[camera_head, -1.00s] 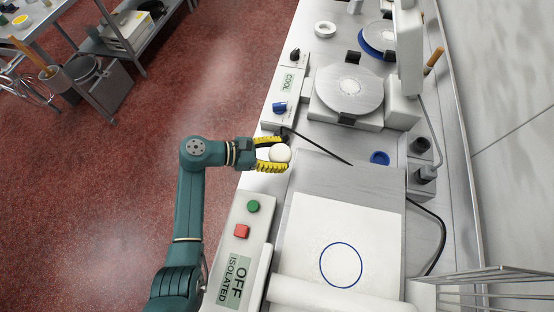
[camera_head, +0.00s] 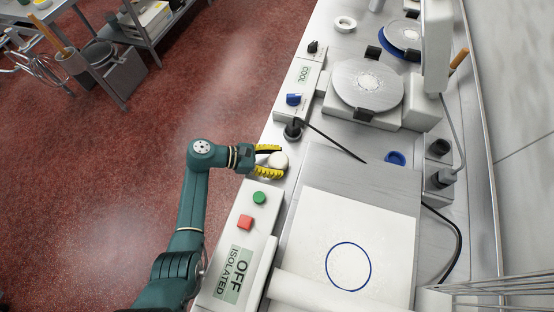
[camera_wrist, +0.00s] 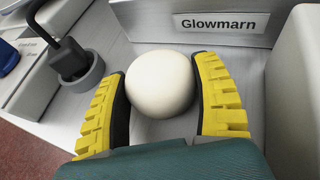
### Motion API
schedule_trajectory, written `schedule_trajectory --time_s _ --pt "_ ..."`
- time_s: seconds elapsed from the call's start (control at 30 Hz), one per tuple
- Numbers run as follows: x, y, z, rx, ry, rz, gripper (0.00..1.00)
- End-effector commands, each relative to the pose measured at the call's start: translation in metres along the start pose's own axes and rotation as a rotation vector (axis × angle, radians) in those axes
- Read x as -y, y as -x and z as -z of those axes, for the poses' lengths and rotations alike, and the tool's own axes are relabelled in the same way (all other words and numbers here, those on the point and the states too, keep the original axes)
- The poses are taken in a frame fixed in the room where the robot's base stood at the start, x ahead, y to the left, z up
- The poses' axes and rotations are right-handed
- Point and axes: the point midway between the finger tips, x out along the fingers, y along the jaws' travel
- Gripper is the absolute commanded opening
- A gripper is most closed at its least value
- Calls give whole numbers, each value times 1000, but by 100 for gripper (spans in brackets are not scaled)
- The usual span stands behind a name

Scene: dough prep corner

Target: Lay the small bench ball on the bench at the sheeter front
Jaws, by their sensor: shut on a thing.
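The small bench ball is a smooth cream-white ball (camera_head: 278,160). It also shows in the wrist view (camera_wrist: 160,84). My gripper (camera_head: 270,162) has yellow ridged fingers with black pads, one on each side of the ball, and is shut on it. In the wrist view the ball is between the fingers (camera_wrist: 163,105), over or on the metal bench top. I cannot tell whether the ball touches the bench. The sheeter (camera_head: 345,215) is right of my gripper, with a white sheet marked by a blue ring on it. A "Glowmarn" plate (camera_wrist: 222,23) faces the ball.
The control box (camera_head: 238,250) with green and red buttons reads "OFF ISOLATED". A plug in a grey socket (camera_head: 293,130) with a black cable lies just beyond the ball. A round press (camera_head: 368,85) and its "COOL" panel (camera_head: 302,78) stand farther back.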

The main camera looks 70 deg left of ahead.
Motion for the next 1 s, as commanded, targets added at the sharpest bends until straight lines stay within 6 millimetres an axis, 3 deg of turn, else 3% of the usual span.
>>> schedule_trajectory --time_s 0.07,0.1,0.2,0.53,0.8,1.0 --pt "0 -1 2 0 1 0 27" --pt "0 -1 2 0 1 0 74" --pt "0 -1 2 0 1 0 93" --pt "0 2 -1 0 0 -1 94" --pt "0 45 -1 0 2 -3 94" --pt "0 56 0 0 1 1 94"
